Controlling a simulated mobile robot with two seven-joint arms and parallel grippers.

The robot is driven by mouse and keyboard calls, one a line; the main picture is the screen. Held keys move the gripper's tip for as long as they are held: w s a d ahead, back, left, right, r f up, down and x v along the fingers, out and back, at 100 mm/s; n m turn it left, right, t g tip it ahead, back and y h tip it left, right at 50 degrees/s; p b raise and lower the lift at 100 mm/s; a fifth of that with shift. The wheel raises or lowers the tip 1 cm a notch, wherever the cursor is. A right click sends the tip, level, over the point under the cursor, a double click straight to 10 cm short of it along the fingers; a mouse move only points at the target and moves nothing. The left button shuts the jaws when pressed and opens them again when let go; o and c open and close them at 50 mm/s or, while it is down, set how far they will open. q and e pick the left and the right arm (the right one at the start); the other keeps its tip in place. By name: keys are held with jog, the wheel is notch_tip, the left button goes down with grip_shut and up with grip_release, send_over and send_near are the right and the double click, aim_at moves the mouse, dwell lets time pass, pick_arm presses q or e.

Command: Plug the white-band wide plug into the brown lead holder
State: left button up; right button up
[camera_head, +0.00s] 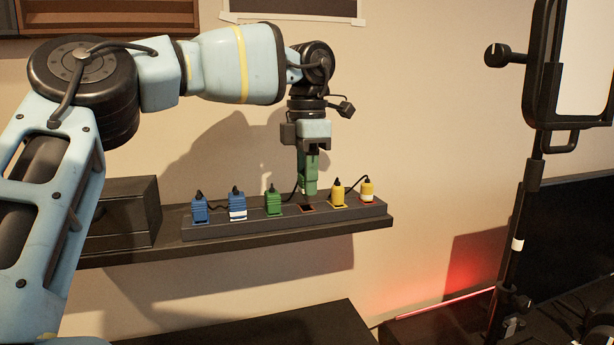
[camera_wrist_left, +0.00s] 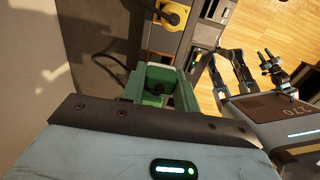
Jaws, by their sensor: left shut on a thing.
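My left gripper (camera_head: 308,172) points down over the dark socket strip (camera_head: 258,220) on the shelf and is shut on a green plug (camera_head: 309,187). My right gripper is not in view.
Left of the empty holder stand a green plug (camera_head: 274,204), a white-banded blue plug (camera_head: 237,204) and a plain blue plug (camera_head: 200,211). A dark box (camera_head: 125,215) stands at the shelf's left.

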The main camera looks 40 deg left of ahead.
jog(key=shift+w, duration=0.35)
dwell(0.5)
pick_arm(q)
jog(key=shift+f, duration=0.15)
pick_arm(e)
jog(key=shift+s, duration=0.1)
pick_arm(q)
jog(key=shift+f, duration=0.45)
jog(key=shift+b, duration=0.3)
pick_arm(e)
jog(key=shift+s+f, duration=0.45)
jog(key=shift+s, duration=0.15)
pick_arm(q)
jog(key=shift+f, duration=0.45)
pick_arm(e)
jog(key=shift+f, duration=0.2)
pick_arm(q)
jog(key=shift+f, duration=0.25)
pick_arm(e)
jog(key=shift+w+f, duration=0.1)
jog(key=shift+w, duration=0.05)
pick_arm(q)
jog(key=o, duration=1)
jog(key=shift+o, duration=0.2)
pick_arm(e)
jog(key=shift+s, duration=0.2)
